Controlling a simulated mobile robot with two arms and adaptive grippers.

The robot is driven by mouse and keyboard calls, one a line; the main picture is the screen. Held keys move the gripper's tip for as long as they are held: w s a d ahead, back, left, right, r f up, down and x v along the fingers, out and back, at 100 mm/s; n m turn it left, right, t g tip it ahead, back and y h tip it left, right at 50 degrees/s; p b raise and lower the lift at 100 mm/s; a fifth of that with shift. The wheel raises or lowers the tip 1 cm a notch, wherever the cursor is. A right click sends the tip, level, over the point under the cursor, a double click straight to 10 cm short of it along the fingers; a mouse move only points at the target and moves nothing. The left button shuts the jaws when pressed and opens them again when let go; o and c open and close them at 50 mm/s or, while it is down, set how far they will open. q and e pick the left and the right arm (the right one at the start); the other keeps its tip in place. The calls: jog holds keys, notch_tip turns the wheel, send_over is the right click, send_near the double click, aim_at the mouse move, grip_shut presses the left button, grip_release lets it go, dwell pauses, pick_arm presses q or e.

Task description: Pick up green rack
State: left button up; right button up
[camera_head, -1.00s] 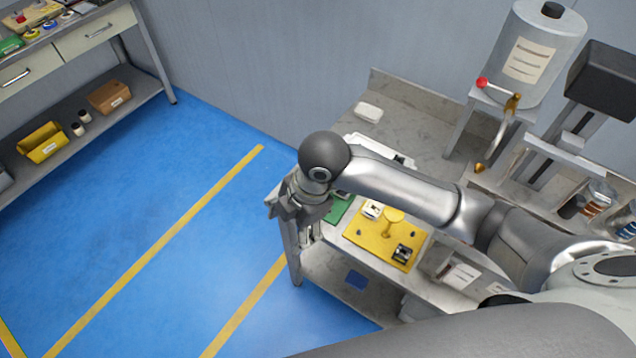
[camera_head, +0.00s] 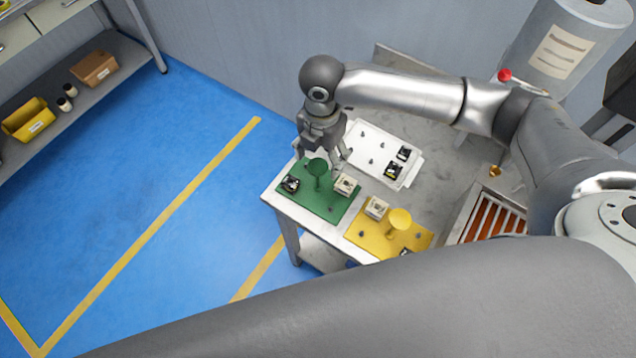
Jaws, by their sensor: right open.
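The green rack (camera_head: 322,204) is a flat green plate near the left end of the workbench. A green knobbed post stands on it, with a black part to its left and a whitish block to its right. My right gripper (camera_head: 322,157) is open and points down just above the far part of the green rack, close to the post top. I cannot tell whether its fingers touch the post. The near arm link along the bottom is mine; my left gripper does not show.
A yellow rack (camera_head: 376,239) with a yellow post lies right of the green one. A white tray (camera_head: 367,134) with black parts lies behind. A grey cylindrical tank (camera_head: 568,42) stands at the back right. Blue floor (camera_head: 120,200) is clear at left.

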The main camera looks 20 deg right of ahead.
aim_at(318, 165)
jog(key=f, duration=0.1)
jog(key=f+p, duration=0.1)
jog(key=f, duration=0.2)
jog(key=shift+w+a+f, duration=0.2)
jog(key=shift+w+a, duration=0.05)
jog(key=shift+f, duration=0.4)
jog(key=shift+c, duration=1.4)
jog(key=c, duration=1.2)
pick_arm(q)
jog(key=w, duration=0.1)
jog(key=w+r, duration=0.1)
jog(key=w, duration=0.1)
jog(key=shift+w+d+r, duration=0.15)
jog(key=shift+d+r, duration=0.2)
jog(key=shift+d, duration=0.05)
pick_arm(e)
jog(key=shift+w, duration=0.1)
grip_shut()
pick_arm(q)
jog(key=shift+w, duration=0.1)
pick_arm(e)
jog(key=shift+r, duration=0.2)
